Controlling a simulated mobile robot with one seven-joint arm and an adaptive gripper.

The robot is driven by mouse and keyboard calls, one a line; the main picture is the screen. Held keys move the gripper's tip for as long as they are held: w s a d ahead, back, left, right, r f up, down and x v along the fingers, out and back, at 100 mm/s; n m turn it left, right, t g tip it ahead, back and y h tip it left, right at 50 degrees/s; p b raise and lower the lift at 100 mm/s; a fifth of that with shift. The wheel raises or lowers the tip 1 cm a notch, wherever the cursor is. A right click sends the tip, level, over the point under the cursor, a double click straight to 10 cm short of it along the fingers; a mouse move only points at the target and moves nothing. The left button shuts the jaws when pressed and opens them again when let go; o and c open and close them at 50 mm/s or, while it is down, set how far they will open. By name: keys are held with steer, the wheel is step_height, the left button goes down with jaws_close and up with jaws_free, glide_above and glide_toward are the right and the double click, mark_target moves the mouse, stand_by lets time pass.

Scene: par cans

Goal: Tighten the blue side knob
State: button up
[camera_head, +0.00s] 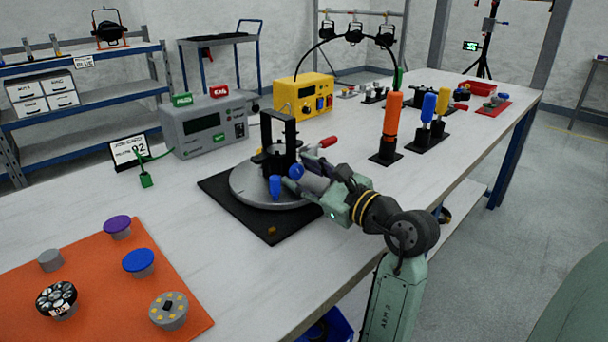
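A black upright bracket (280,130) stands on a round grey turntable (250,197). Two blue parts show low on its near side: a rounded one (296,171) and a taller one (275,187). I cannot tell for sure which is the side knob. A red-tipped handle (327,142) sticks out to the right. My gripper (307,182) reaches in from the right, low over the turntable's right side, with its front end at the rounded blue part. Its fingers are small and partly hidden, so contact and finger opening cannot be told.
A black mat (266,230) lies under the turntable. A grey instrument box (205,127) and a yellow box (303,97) stand behind. An orange-handled tool (391,122) stands upright to the right. An orange mat (85,290) with several knobs is front left. The bench between the mats is clear.

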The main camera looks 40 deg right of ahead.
jaws_close()
steer(key=shift+r+m+p, duration=0.35)
steer(key=shift+m+p, duration=0.65)
steer(key=shift+p, duration=0.2)
steer(key=shift+d+f+m+p, duration=0.1)
steer(key=shift+m+p, duration=0.75)
steer(key=shift+m, duration=0.15)
steer(key=shift+f+m, duration=0.15)
steer(key=shift+m, duration=0.25)
steer(key=shift+o, duration=1.2)
jaws_free()
